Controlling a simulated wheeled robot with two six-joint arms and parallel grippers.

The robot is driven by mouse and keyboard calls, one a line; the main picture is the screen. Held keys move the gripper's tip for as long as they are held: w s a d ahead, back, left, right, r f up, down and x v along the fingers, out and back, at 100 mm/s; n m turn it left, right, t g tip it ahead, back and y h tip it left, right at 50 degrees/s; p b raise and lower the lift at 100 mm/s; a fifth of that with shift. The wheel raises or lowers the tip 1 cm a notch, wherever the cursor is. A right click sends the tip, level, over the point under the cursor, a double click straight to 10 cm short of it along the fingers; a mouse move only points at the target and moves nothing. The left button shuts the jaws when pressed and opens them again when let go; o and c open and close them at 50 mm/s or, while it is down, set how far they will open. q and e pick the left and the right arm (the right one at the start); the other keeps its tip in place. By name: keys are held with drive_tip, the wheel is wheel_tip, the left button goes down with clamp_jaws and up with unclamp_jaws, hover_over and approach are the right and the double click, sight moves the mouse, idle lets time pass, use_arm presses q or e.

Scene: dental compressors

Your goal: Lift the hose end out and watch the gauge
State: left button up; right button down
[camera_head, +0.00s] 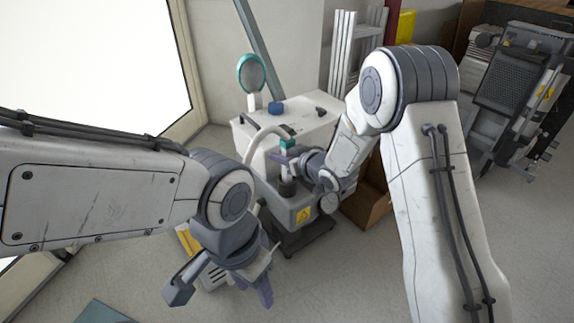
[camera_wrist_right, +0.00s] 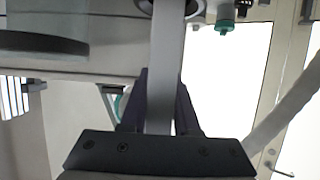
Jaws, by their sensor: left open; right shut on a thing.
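A white compressor unit (camera_head: 312,128) stands on the floor in the middle of the head view, with a pale hose (camera_head: 256,143) curving over its front. The hose end has a teal collar (camera_head: 287,144). My right gripper (camera_head: 287,163) is at the unit's front, just below this collar. In the right wrist view its dark fingers (camera_wrist_right: 160,110) are shut on a pale upright piece (camera_wrist_right: 164,70), apparently the hose end. A round teal-rimmed disc (camera_head: 251,72), perhaps the gauge, stands up behind the unit; no reading is legible. My left gripper (camera_head: 222,291) is open and empty, low in front of the unit.
A brown box (camera_head: 368,203) is right of the unit. White upright panels (camera_head: 352,45) stand behind it, and dark equipment (camera_head: 515,85) stands at the far right. A teal flat thing (camera_head: 103,312) lies at the bottom left.

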drive_tip(key=shift+r, duration=0.1)
wheel_tip(320, 180, up, 10)
drive_tip(key=p, duration=0.5)
idle(2.1)
